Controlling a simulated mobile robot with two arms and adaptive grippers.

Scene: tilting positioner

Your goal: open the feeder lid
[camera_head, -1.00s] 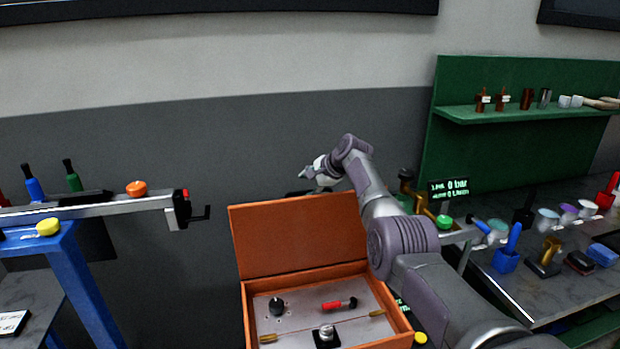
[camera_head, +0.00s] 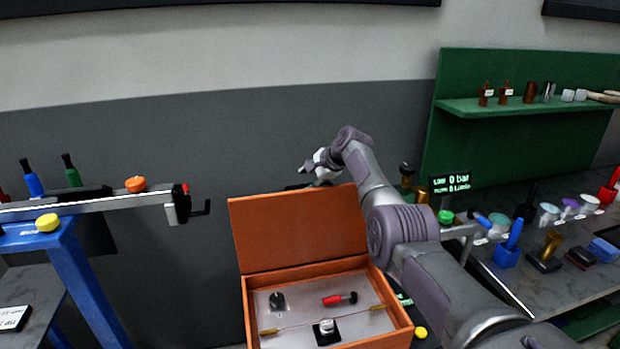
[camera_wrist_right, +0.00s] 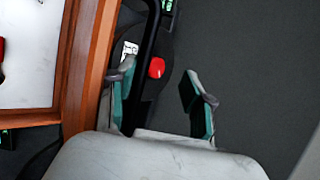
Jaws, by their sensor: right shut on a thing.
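An orange-brown box (camera_head: 400,334) stands at the bottom centre of the head view. Its lid (camera_head: 300,230) is raised and stands steeply at the back; I take this to be the feeder lid. My right gripper (camera_head: 312,168) is beyond the lid's top edge. In the right wrist view my right gripper (camera_wrist_right: 160,92) has its fingers apart, around a black part (camera_wrist_right: 150,45) with a red spot, beside the box's wooden edge (camera_wrist_right: 88,60). Where the fingers touch this part is unclear. My left gripper is not in view.
My right arm passes over the box's right side. A bench (camera_head: 490,275) with several tools and a green shelf board (camera_head: 520,80) stands at right. A blue stand (camera_head: 80,270) carrying a rail (camera_head: 110,210) is at left. Grey wall shows behind.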

